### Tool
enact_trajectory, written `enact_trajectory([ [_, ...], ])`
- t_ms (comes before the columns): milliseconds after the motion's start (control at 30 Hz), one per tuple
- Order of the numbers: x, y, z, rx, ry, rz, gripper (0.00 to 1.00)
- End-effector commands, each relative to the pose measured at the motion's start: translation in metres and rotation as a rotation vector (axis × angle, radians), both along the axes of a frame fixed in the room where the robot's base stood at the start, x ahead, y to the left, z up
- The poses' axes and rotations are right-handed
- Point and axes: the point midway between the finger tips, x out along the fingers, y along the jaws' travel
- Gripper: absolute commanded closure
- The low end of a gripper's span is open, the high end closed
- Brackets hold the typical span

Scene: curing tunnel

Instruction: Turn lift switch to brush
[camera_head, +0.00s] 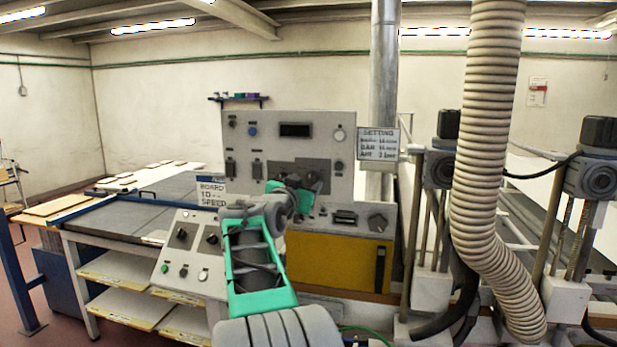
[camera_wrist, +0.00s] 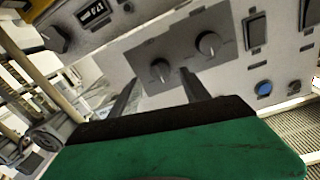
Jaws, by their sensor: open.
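The grey control panel (camera_head: 335,125) stands behind my gripper (camera_head: 308,184). A dark grey plate (camera_head: 290,164) on it carries two round knobs, mostly hidden by my gripper in the head view. In the wrist view one knob (camera_wrist: 160,69) lies just beyond and between the fingertips, and the other knob (camera_wrist: 208,43) is to its upper right. My gripper (camera_wrist: 160,82) is open and empty, pointing at the plate, apparently short of the knobs. I cannot read labels to tell which control is the lift switch.
A small sloped console (camera_head: 190,262) with dark knobs and buttons stands left of my arm. A yellow panel (camera_head: 335,270) is below the control panel. A thick ribbed hose (camera_head: 485,150) hangs at right. A blue button (camera_wrist: 264,88) and dark rocker switches (camera_wrist: 256,28) sit beside the plate.

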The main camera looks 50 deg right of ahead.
Motion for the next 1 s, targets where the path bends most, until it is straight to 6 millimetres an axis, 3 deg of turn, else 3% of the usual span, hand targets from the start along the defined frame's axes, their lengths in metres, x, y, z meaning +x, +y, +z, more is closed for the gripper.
enact_trajectory([
  [200, 0.012, -0.032, 0.002, 0.001, 0.001, 0.000, 0.45],
  [500, 0.014, -0.036, 0.000, 0.001, 0.000, 0.003, 0.45],
  [1000, 0.014, -0.036, 0.000, 0.002, 0.002, 0.004, 0.86],
])
